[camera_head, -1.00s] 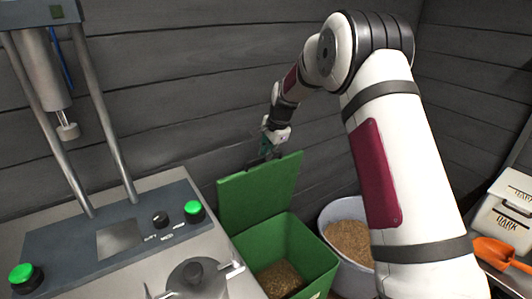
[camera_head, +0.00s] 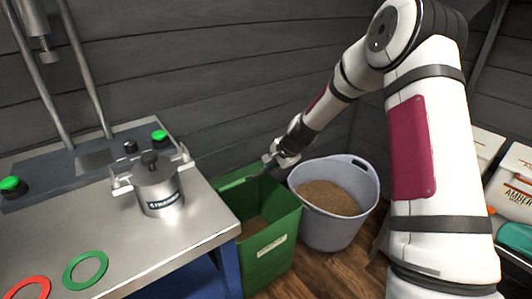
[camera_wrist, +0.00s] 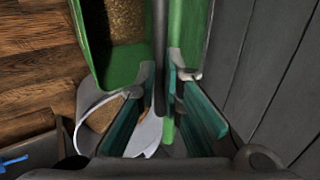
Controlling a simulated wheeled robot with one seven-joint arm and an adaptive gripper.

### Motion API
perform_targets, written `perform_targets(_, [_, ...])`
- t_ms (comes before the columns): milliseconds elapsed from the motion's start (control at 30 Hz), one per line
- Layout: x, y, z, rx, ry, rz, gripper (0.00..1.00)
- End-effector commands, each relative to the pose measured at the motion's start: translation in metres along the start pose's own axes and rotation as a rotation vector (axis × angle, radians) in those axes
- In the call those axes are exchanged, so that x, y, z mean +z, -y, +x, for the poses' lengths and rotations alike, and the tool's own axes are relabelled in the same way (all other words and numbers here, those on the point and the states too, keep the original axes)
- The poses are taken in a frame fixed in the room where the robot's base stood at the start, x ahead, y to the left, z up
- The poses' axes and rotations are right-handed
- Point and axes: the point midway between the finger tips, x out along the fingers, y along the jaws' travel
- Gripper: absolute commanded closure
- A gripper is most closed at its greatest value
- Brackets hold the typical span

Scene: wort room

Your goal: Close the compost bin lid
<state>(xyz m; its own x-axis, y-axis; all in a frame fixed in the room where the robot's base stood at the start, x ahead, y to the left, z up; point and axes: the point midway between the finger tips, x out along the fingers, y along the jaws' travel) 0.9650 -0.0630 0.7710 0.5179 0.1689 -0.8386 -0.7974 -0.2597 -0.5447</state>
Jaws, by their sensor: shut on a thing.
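The green compost bin (camera_head: 276,245) stands on the floor between the bench and a grey tub, with brown matter visible inside. Its green lid (camera_head: 240,182) is raised at the back and seen nearly edge-on, so its exact tilt is hard to tell. My gripper (camera_head: 272,162) is at the lid's right end. In the wrist view, the teal-padded fingers of my gripper (camera_wrist: 166,80) are shut on the lid (camera_wrist: 187,35), which runs away between them. The bin's open inside (camera_wrist: 122,25) shows to the left there. The exact contact is partly hidden.
The steel bench (camera_head: 150,235) is close on the left, holding a lidded metal pot (camera_head: 160,195) and coloured rings. The grey tub (camera_head: 335,228) of grain stands just right of the bin. A plank wall (camera_head: 220,90) is behind. Boxes stand far right.

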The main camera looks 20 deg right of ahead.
Motion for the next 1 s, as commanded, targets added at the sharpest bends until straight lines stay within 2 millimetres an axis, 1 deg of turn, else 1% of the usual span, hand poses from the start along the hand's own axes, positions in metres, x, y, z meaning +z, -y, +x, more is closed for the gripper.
perform_targets(33, [0.0, -0.013, 0.012, 0.001, 0.003, 0.004, 1.0])
perform_targets(200, [0.0, -0.042, 0.029, -0.002, 0.001, 0.002, 1.0])
perform_targets(233, [0.001, -0.042, 0.029, -0.005, 0.001, -0.001, 0.99])
perform_targets(267, [0.002, -0.039, 0.027, -0.006, 0.0, -0.004, 0.92])
perform_targets(300, [0.001, -0.038, 0.025, -0.006, 0.0, -0.004, 0.83])
perform_targets(367, [0.001, -0.038, 0.025, -0.005, 0.0, -0.003, 0.7])
perform_targets(667, [0.001, -0.039, 0.024, -0.004, 0.0, -0.002, 0.69])
perform_targets(767, [0.0, -0.039, 0.019, -0.004, -0.001, -0.002, 0.69])
perform_targets(867, [0.0, -0.038, 0.007, -0.004, -0.002, -0.002, 0.69])
perform_targets(967, [-0.001, -0.039, -0.011, -0.004, -0.004, -0.001, 0.69])
perform_targets(1000, [-0.001, -0.038, -0.019, -0.006, -0.004, -0.001, 0.69])
